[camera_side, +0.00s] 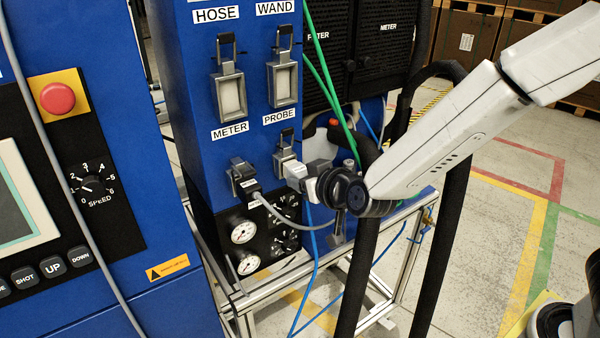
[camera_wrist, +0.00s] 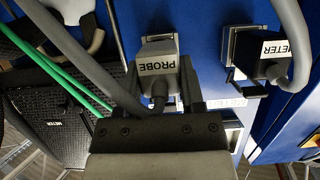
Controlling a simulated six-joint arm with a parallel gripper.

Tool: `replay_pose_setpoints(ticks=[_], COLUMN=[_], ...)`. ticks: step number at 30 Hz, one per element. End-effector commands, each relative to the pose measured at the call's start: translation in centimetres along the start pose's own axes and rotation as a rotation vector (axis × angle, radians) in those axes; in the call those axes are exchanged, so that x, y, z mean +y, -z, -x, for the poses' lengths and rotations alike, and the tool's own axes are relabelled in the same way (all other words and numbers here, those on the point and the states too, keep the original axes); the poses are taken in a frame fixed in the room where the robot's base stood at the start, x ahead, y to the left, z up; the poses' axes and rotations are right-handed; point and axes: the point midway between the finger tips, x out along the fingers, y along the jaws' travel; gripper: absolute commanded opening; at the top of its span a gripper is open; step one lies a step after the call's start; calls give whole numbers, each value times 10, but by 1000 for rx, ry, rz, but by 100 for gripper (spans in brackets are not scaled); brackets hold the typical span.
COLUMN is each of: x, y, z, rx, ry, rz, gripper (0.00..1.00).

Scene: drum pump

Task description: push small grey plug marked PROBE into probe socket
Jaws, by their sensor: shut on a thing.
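The small grey plug marked PROBE (camera_wrist: 158,58) is between the fingers of my gripper (camera_wrist: 160,86) in the wrist view, its label facing the camera and its grey cable running back toward the upper left. The plug's front end is right at the socket. In the side view my gripper (camera_side: 318,180) is at the probe socket (camera_side: 284,150), below the PROBE sign, and the plug (camera_side: 295,170) shows between them. The fingers hide parts of the plug and socket, and I cannot tell how deep the plug sits.
A black METER plug (camera_side: 246,184) sits at the socket left of the probe socket; it also shows in the wrist view (camera_wrist: 275,55). Gauges (camera_side: 244,231) are below. Thick black hoses (camera_side: 362,260), green cables (camera_side: 330,85) and blue tubes (camera_side: 316,250) hang close to my arm.

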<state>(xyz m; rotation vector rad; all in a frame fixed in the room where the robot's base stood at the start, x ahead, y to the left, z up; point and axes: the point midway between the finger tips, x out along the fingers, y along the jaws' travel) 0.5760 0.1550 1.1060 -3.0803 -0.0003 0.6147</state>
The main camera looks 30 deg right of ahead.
Motion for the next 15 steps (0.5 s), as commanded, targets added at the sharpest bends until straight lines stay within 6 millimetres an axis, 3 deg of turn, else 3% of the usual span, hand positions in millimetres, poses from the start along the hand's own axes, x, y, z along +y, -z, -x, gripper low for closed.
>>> replay_pose_setpoints(ticks=[15], x=[0], y=[4], z=[-8], rx=[1], ry=[0], rz=[0], gripper=[0])
